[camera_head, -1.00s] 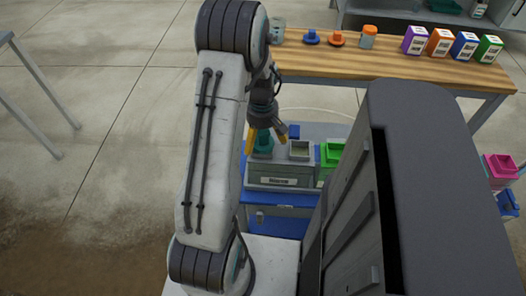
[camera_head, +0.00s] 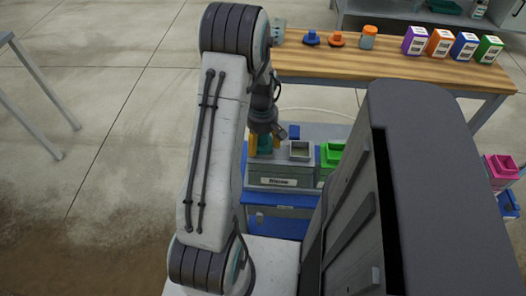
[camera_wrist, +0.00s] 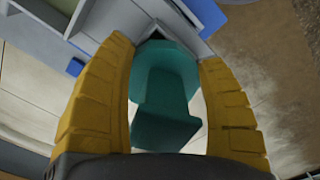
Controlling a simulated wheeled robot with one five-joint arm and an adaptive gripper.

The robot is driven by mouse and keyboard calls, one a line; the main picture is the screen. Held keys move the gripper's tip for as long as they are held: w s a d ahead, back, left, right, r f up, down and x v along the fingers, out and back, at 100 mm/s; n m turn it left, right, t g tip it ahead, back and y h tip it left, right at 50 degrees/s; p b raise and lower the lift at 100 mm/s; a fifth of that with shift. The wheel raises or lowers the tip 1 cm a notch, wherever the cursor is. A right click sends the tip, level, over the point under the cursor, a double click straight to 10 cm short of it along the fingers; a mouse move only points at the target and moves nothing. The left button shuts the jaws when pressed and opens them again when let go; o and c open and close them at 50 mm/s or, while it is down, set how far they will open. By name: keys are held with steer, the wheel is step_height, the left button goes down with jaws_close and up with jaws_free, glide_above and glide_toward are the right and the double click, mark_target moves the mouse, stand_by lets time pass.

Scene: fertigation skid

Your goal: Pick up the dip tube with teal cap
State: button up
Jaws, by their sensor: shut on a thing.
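The teal cap of the dip tube (camera_wrist: 165,88) fills the middle of the wrist view, between the two yellow fingers of my gripper (camera_wrist: 165,100). My gripper is shut on it. In the head view the teal cap (camera_head: 265,144) shows small beside a yellow finger of my gripper (camera_head: 264,143). It sits at the left part of the grey box with a label (camera_head: 281,182). The tube below the cap is hidden, so I cannot tell how deep it stands in the box.
The box stands on a blue cart (camera_head: 277,222), with a green container (camera_head: 332,153) to its right. A wooden bench (camera_head: 400,66) behind carries coloured boxes (camera_head: 439,42), blue and orange caps, and an orange-lidded jar (camera_head: 369,37). Open floor lies to the left.

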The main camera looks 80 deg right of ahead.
steer(key=c, duration=0.4)
steer(key=shift+r, duration=0.2)
